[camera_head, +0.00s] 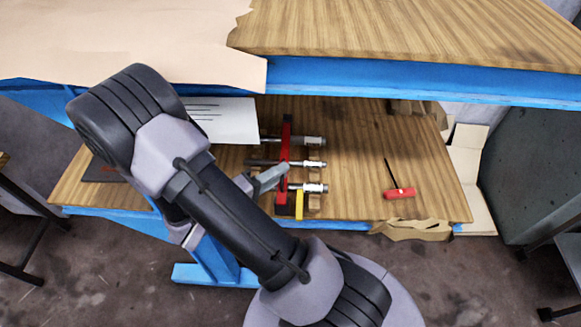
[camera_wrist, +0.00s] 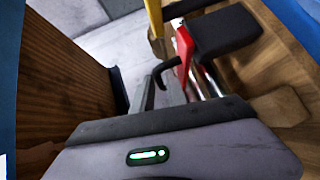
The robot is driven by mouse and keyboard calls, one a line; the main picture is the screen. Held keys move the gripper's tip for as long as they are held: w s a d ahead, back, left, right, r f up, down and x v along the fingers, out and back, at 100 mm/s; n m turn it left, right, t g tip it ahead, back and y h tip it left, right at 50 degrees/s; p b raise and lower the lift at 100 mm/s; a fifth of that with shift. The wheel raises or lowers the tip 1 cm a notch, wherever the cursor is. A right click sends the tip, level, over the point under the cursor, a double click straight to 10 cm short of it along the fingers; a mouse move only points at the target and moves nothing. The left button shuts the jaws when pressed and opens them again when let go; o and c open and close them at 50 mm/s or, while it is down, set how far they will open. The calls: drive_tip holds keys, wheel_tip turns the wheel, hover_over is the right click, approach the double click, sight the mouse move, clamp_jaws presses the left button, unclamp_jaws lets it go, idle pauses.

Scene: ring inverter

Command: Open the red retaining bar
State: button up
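The red retaining bar (camera_head: 284,160) lies across several metal rods with silver cylinders on the lower wooden shelf, in the head view. A yellow piece (camera_head: 300,206) stands beside its near end. My gripper (camera_head: 274,178) reaches in from the left at the near part of the bar, partly hidden by my arm. In the wrist view the red bar (camera_wrist: 184,48) shows close to the dark fingertips of my gripper (camera_wrist: 188,56), with the yellow piece (camera_wrist: 153,18) beyond. I cannot tell whether the fingers touch or clasp the bar.
The blue-edged upper tabletop (camera_head: 400,80) overhangs the back of the shelf (camera_head: 350,200). A red-handled tool (camera_head: 399,193) lies at the right of the shelf. A white sheet (camera_head: 225,122) is behind my arm. The shelf between bar and tool is clear.

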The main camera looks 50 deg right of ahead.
sight(284, 155)
drive_tip(key=shift+s+d+f+b, duration=0.1)
drive_tip(key=shift+d+f+b, duration=0.1)
drive_tip(key=shift+d, duration=0.95)
drive_tip(key=shift+s+d+f+b, duration=0.1)
drive_tip(key=shift+d+f+b, duration=0.05)
drive_tip(key=shift+d, duration=0.95)
clamp_jaws()
